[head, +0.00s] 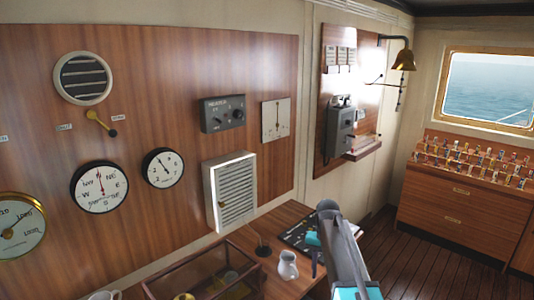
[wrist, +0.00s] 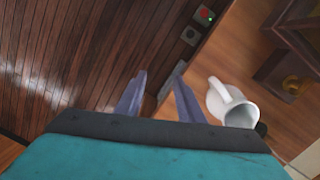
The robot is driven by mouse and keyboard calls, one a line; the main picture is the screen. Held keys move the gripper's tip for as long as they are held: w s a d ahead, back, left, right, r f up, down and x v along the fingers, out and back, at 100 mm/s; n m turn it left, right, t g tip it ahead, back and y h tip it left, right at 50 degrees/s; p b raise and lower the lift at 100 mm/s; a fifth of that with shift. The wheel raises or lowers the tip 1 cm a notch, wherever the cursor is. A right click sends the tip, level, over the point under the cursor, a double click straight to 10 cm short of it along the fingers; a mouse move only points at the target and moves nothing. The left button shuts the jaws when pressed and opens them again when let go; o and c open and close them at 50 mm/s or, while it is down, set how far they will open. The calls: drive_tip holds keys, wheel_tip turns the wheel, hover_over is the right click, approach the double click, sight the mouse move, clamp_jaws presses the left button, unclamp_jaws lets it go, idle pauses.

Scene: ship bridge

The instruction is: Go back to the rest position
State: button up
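My gripper (head: 314,268) hangs in the head view with its fingers pointing down, by the right edge of the wooden desk (head: 283,218). In the wrist view its two grey-violet fingers (wrist: 160,82) are apart, with nothing between them. My grey arm link hides part of the desk edge and floor.
A dark panel (head: 296,231) lies on the desk behind my gripper. A glass-sided wooden case (head: 232,252) stands left of the jug. A telephone box (head: 341,131) and a brass bell (head: 404,60) are on the wall. The plank floor (head: 420,262) on the right is clear.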

drive_tip(key=s+a+f+g+b, duration=0.1)
drive_tip(key=s+f+b, duration=0.1)
drive_tip(key=s+f, duration=0.7)
drive_tip(key=s+f+g+b, duration=0.2)
drive_tip(key=s+f, duration=0.3)
drive_tip(key=f, duration=0.7)
drive_tip(key=s+a+f+g+b, duration=0.1)
drive_tip(key=s+f+b, duration=0.1)
drive_tip(key=s+f, duration=0.7)
drive_tip(key=s+f+n+b, duration=0.2)
drive_tip(key=s+f, duration=0.6)
drive_tip(key=s, duration=0.3)
drive_tip(key=s+f+n+b, duration=0.2)
drive_tip(key=s+f, duration=0.7)
drive_tip(key=s, duration=0.2)
drive_tip(key=shift+s+a+f+n+g, duration=0.25)
drive_tip(key=shift+s+a+n+g, duration=0.05)
drive_tip(key=shift+a, duration=0.1)
drive_tip(key=shift+w, duration=0.2)
